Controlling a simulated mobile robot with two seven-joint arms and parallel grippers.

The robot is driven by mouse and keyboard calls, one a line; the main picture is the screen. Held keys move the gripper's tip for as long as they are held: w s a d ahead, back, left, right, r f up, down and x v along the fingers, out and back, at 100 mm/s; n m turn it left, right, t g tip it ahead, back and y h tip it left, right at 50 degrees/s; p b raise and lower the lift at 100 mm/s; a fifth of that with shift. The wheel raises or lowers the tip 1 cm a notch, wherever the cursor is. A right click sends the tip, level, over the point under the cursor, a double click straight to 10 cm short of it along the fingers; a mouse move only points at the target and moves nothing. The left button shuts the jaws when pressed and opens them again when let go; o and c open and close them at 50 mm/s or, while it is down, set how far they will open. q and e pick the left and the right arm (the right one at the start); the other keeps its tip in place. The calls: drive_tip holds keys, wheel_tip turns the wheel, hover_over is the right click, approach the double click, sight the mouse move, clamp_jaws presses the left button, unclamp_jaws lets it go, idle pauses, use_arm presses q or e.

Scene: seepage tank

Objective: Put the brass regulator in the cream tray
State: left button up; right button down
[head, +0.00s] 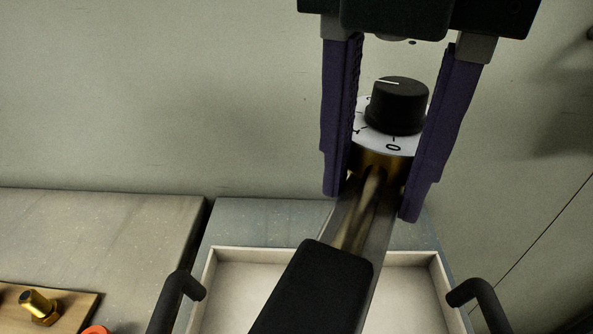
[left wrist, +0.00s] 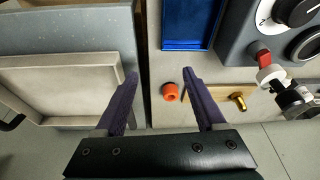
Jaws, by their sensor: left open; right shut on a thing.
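The brass regulator (head: 375,160), with a black knob and a white dial on top, is between the purple fingers of my right gripper (head: 370,203). My left gripper (left wrist: 160,75) is open and empty.
The tray has black handles (head: 180,288) on both sides. A wooden board with a brass fitting (head: 38,306) and an orange cap (left wrist: 170,92) lie on the neighbouring bench. A blue bin (left wrist: 187,25) and a grey box with dials (left wrist: 245,40) stand beyond.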

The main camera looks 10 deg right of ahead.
drive_tip(key=n, duration=0.1)
drive_tip(key=a+f+n, duration=0.1)
drive_tip(key=n, duration=0.1)
drive_tip(key=f+n, duration=0.1)
drive_tip(key=shift+s+a+f+b, duration=0.1)
drive_tip(key=shift+s+a+b, duration=0.05)
drive_tip(key=shift+s+b, duration=0.25)
use_arm(q)
drive_tip(key=f+b, duration=0.3)
drive_tip(key=f, duration=0.1)
drive_tip(key=shift+a+f, duration=0.1)
drive_tip(key=shift+a, duration=0.1)
use_arm(e)
drive_tip(key=shift+n, duration=0.4)
wheel_tip(320, 180, down, 16)
drive_tip(key=shift+r, duration=0.2)
use_arm(q)
drive_tip(key=shift+f+b, duration=0.45)
use_arm(e)
wheel_tip(320, 180, down, 4)
drive_tip(key=shift+f, duration=0.1)
use_arm(q)
drive_tip(key=shift+d, duration=0.1)
use_arm(e)
drive_tip(key=shift+f, duration=0.1)
drive_tip(key=shift+c, duration=2.1)
unclamp_jaws()
